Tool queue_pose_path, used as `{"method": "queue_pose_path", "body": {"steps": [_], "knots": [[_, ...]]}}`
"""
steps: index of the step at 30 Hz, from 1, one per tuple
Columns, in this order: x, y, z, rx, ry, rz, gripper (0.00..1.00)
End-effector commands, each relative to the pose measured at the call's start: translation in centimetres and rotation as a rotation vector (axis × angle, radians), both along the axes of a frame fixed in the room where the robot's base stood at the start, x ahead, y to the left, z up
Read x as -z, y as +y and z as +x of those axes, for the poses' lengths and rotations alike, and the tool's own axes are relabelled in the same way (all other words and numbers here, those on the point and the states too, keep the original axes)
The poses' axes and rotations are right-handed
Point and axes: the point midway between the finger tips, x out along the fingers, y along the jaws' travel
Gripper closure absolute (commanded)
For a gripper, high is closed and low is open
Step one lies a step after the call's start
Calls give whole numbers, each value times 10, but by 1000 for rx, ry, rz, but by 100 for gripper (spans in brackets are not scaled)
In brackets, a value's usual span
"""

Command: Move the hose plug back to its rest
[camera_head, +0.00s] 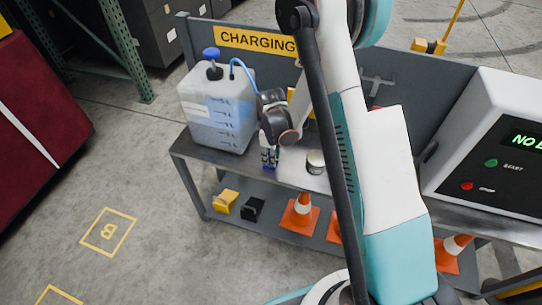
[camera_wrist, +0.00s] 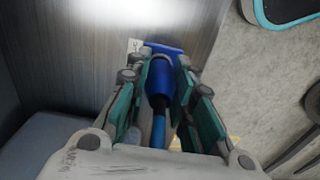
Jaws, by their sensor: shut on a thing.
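The hose plug (camera_wrist: 159,78) is blue with a dark band and shows between my fingers in the wrist view, with a blue hose (camera_wrist: 158,130) running back from it. My gripper (camera_wrist: 167,75) is shut on the plug. A flat blue piece (camera_wrist: 166,48) lies at the plug's far end beside a small white label; I cannot tell if it is the rest or whether the plug is seated in it. In the head view my gripper (camera_head: 269,157) is low over the bench, right of the jug, and mostly hides the plug.
A translucent jug (camera_head: 215,110) with a blue cap stands on the grey bench (camera_head: 193,152); a blue hose (camera_head: 238,64) leaves its top. A small round tin (camera_head: 315,162) stands right of my gripper. A charger box (camera_head: 490,150) is at the right. Cones (camera_head: 299,212) sit below.

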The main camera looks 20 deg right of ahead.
Motion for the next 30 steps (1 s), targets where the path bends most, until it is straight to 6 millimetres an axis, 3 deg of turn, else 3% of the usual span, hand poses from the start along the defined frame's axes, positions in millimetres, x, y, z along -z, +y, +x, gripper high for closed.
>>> {"method": "queue_pose_path", "body": {"steps": [30], "knots": [[6,0,0,0,0,0,100]]}}
